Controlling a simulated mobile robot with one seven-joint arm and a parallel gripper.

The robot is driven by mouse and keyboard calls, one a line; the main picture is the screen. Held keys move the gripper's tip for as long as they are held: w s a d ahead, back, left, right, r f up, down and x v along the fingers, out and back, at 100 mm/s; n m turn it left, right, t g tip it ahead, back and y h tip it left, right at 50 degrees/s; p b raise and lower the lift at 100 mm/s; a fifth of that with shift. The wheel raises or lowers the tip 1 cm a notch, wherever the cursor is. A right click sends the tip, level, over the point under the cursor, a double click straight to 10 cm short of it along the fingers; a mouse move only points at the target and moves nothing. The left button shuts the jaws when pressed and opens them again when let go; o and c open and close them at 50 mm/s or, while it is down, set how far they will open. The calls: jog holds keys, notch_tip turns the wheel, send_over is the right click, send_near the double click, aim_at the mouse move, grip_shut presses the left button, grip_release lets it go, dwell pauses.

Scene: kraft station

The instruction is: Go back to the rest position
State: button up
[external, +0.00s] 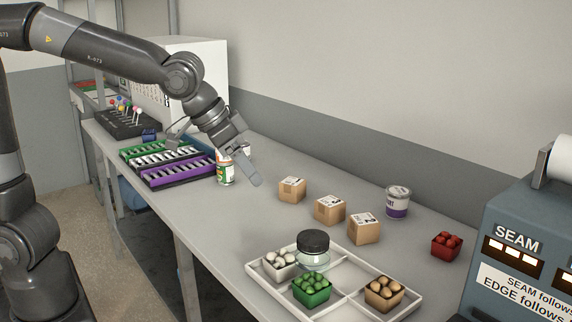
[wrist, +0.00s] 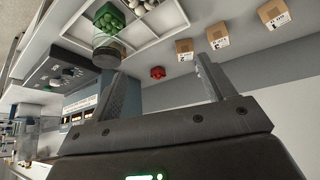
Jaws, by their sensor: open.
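My gripper (external: 213,164) hangs over the back left part of the table, its two fingers spread wide and nothing held. In the wrist view my gripper (wrist: 160,68) shows both fingers apart, with only distant things seen between them. A small can with a green and orange label (external: 226,174) stands on the table close to the fingers in the external view. I cannot tell the exact gap between can and fingers.
A purple tray (external: 179,178) and a green tray (external: 130,152) lie left of the can. Three cardboard boxes (external: 329,210), a purple-white tub (external: 397,203), a red basket (external: 446,245) and a white divided tray (external: 337,258) with baskets and a jar (external: 312,258) stand to the right.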

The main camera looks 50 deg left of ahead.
jog(key=s+a+r+n+y, duration=0.1)
jog(key=s+a, duration=0.2)
jog(key=a, duration=0.5)
jog(key=s+a+n, duration=0.1)
jog(key=s+a, duration=0.2)
jog(key=a, duration=0.5)
jog(key=s+a+f+n+y, duration=0.1)
jog(key=s+a+f, duration=0.1)
jog(key=s+a, duration=0.5)
jog(key=s, duration=0.4)
jog(key=shift+s+a+f+n, duration=0.25)
jog(key=shift+a+n, duration=0.05)
jog(key=shift+n, duration=0.1)
